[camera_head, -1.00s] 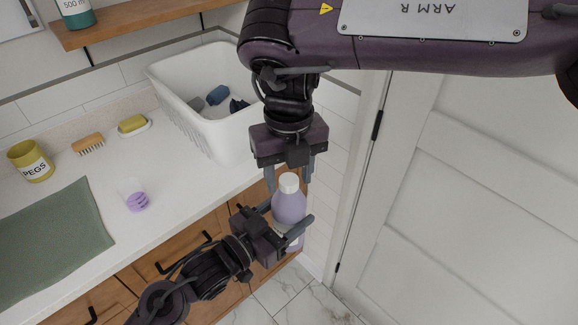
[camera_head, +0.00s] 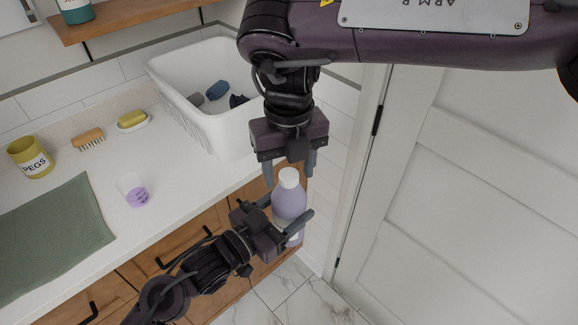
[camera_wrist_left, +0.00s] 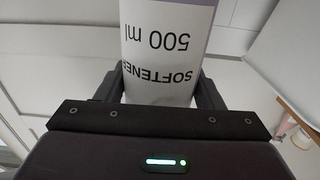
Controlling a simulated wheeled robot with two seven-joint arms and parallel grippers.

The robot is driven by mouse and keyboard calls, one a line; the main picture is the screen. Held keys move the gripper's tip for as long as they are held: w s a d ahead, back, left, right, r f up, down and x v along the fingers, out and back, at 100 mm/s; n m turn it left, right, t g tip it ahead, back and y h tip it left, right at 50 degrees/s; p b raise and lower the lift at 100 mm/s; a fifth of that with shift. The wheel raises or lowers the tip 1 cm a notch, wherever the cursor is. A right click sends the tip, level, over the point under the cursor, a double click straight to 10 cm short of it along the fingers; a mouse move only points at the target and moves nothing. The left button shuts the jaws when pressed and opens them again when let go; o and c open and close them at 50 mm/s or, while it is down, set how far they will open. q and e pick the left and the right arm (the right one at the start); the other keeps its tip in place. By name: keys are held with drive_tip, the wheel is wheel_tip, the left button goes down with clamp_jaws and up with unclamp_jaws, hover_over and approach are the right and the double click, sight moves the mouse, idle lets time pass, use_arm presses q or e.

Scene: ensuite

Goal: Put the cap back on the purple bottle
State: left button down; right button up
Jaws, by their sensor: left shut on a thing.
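The purple bottle (camera_head: 289,200) stands upright in front of the counter edge, held by my left gripper (camera_head: 290,210), whose fingers are shut on its body. In the left wrist view the bottle (camera_wrist_left: 165,50) shows a white label reading "SOFTENER 500 ml" upside down between the fingers. A white cap (camera_head: 289,176) sits on top of the bottle; whether it is screwed tight cannot be told. My right gripper (camera_head: 289,170) points down over the cap. Its fingers are spread on either side, with gaps between them and the cap.
The white counter (camera_head: 190,190) holds a clear cup with purple liquid (camera_head: 136,194), a green mat (camera_head: 55,240), a yellow PEGS pot (camera_head: 32,160), a brush (camera_head: 88,139), a soap dish (camera_head: 133,124) and a white basket (camera_head: 225,135). A white door (camera_head: 470,190) stands right.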

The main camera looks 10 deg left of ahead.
drive_tip(key=shift+r, duration=0.1)
wheel_tip(320, 180, up, 12)
idle(0.5)
idle(0.5)
